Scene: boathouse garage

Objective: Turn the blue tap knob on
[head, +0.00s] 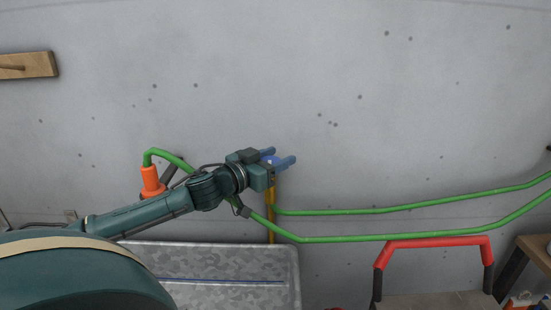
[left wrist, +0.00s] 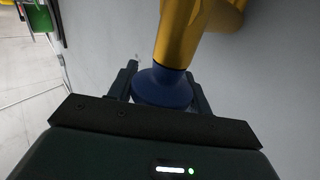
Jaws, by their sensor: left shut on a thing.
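My left gripper (head: 280,159) reaches in from the left to the wall, at the top of a brass tap pipe. In the left wrist view, the blue tap knob (left wrist: 162,88) sits between the fingers of my left gripper (left wrist: 165,88), which is shut on it. The knob is fixed to the yellow brass tap body (left wrist: 190,35). In the head view the knob is mostly hidden by the gripper, and the brass pipe (head: 271,205) runs down below it. My right gripper is not in view.
Green hoses (head: 390,238) run along the wall to the right. An orange fitting (head: 152,182) is left of my arm. A galvanised metal trough (head: 230,250) lies below, and a red-topped frame (head: 433,242) stands at right. A wooden peg board (head: 28,66) is upper left.

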